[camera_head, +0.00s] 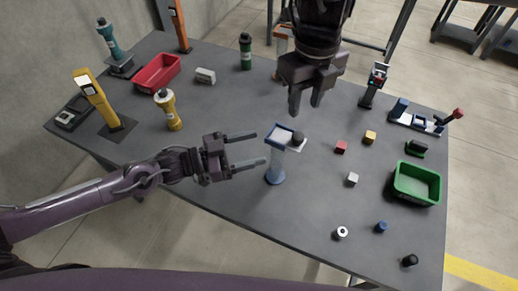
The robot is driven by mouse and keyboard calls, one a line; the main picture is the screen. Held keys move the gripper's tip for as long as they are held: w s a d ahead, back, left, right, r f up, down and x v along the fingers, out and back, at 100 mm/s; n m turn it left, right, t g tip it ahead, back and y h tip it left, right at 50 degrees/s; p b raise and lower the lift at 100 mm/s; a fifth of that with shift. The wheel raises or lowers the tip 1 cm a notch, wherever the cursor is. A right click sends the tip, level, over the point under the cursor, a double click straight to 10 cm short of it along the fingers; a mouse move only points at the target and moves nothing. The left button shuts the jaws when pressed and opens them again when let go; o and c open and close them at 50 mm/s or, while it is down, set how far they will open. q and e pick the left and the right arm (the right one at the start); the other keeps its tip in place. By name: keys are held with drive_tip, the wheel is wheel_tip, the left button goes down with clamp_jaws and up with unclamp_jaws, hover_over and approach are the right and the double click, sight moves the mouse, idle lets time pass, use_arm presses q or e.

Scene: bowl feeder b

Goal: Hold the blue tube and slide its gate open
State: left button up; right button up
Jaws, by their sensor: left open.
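The blue tube (275,163) stands upright near the middle of the table on a round blue base. It is pale blue, with a blue-edged, pale square top. A dark round knob or ball (298,138) shows at the right of this top; I cannot tell whether it belongs to the gate, whose position is unclear. My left gripper (256,149) is open and empty, its fingers pointing right toward the tube's upper part from the left. My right gripper (305,109) points down, above and behind the tube in the picture; its fingers are apart and empty.
Small blocks, including red (341,147), yellow (370,137) and white (352,179), lie to the right. A green bin (416,184) stands at the right, a red tray (157,73) at the back left. A yellow bottle (169,112) stands behind my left arm.

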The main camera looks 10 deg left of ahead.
sight(277, 159)
use_arm(q)
wheel_tip(277, 159, down, 7)
drive_tip(key=x, duration=0.7)
drive_tip(key=shift+w+d+f, duration=0.1)
drive_tip(key=shift+d+f, duration=0.05)
drive_tip(key=shift+f, duration=0.2)
